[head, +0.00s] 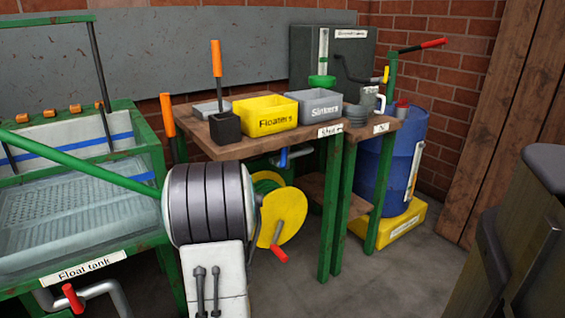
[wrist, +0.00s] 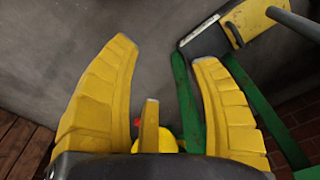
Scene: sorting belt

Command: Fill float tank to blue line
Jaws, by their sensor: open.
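The float tank (head: 88,263) stands at the left of the head view, a green-framed trough with a label on its front. A blue line (head: 75,147) runs along its inner back wall. A perforated sheet shows inside; I cannot tell where any water surface lies. A red valve handle (head: 72,298) sits on a grey pipe (head: 105,290) below the tank's front. My gripper (wrist: 165,50) shows only in the wrist view. Its two yellow fingers are spread wide with nothing between the tips. The valve handle is not identifiable in the wrist view.
A yellow reel (head: 283,217) with a red-handled crank stands right of the tank. Behind it, a wooden table (head: 215,150) carries the Floaters bin (head: 266,116) and the Sinkers bin (head: 320,107). A blue barrel (head: 400,165) stands on a yellow base. Floor is bare right of the table legs.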

